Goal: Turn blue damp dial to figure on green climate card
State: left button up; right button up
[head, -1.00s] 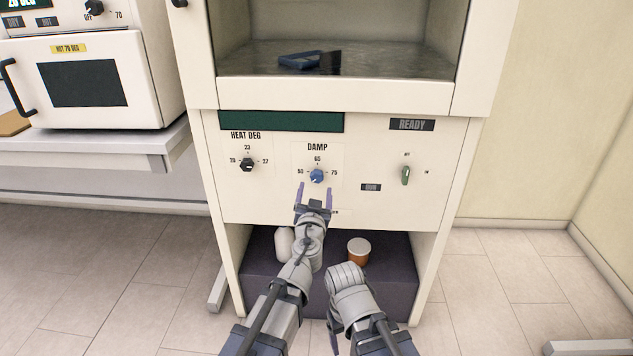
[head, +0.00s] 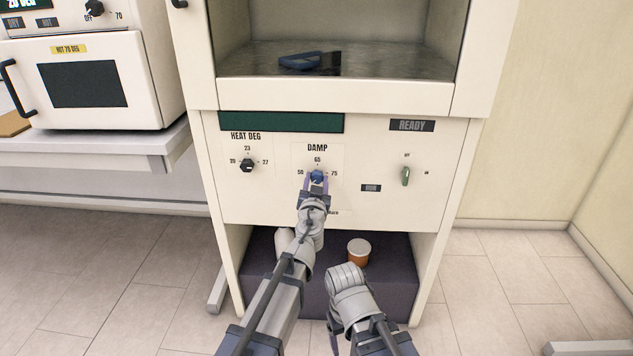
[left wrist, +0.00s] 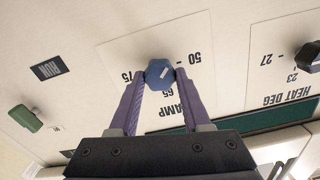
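The blue damp dial (head: 317,175) is on the cabinet's front panel under the word DAMP, with 50 at left, 65 above and 75 at right. In the left wrist view the blue dial (left wrist: 158,73) sits between the two purple fingers of my left gripper (left wrist: 162,76). The fingers are closed in against its sides. In the head view my left gripper (head: 318,181) covers the dial's lower part. Which figure the dial points to is too small to tell. My right gripper is low in the head view, its fingers not clearly shown. I see no green climate card.
A black heat dial (head: 247,165) is left of the damp dial, and a green switch (head: 406,176) is to its right. A dark green display strip (head: 281,122) is above. A dark blue object (head: 308,61) lies in the chamber. A cup (head: 359,251) stands on the lower shelf.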

pick_arm(q)
grip_shut()
jog(key=shift+m, duration=0.3)
jog(key=m, duration=0.3)
jog(key=shift+m, duration=0.4)
jog(key=m, duration=0.4)
jog(key=shift+m, duration=0.3)
jog(key=m, duration=0.4)
jog(key=shift+m, duration=0.3)
jog(key=shift+d+f+m, duration=0.1)
jog(key=shift+m, duration=2)
